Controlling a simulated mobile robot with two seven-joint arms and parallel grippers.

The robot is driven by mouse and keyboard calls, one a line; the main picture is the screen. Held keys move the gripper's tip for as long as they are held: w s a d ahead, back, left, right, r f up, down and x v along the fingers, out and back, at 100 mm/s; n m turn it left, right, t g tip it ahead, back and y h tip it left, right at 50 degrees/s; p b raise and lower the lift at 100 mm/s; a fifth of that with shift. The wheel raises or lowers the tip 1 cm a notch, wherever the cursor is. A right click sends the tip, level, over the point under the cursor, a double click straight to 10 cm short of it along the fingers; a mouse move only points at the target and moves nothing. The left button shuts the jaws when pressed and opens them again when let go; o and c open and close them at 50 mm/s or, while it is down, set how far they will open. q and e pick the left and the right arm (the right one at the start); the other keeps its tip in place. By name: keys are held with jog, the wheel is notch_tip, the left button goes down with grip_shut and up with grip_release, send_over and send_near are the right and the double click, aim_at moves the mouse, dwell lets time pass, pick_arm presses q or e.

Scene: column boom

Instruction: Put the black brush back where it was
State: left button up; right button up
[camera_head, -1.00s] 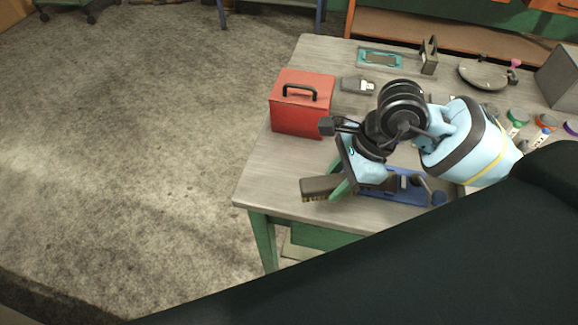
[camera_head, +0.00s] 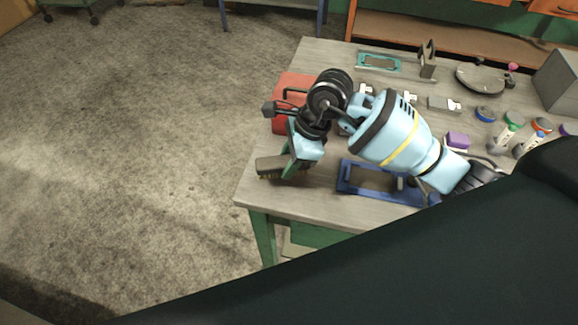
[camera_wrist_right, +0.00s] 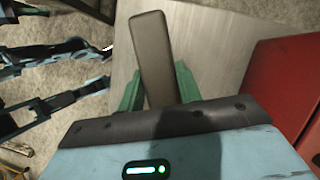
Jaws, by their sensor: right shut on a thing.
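The black brush (camera_head: 272,166), dark grey with pale bristles below, is held over the front left corner of the table (camera_head: 255,190). My right gripper (camera_head: 291,163) is shut on it, with green fingers at one end. In the right wrist view the brush (camera_wrist_right: 151,50) stands out between the two green fingers (camera_wrist_right: 157,90). Whether it touches the tabletop I cannot tell. A blue open-frame tray (camera_head: 372,195) lies to the right of the gripper, partly under my forearm.
A red toolbox (camera_head: 286,84) stands behind my right gripper, partly hidden; its red side (camera_wrist_right: 285,100) is close in the wrist view. The table's left edge is near the brush.

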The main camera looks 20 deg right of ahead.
jog(key=shift+d+f, duration=0.1)
jog(key=shift+f, duration=1.2)
jog(key=shift+f, duration=0.15)
jog(key=o, duration=1)
jog(key=shift+s, duration=0.1)
jog(key=shift+c, duration=0.2)
jog(key=shift+r, duration=0.2)
jog(key=v, duration=1.2)
jog(key=shift+f, duration=0.1)
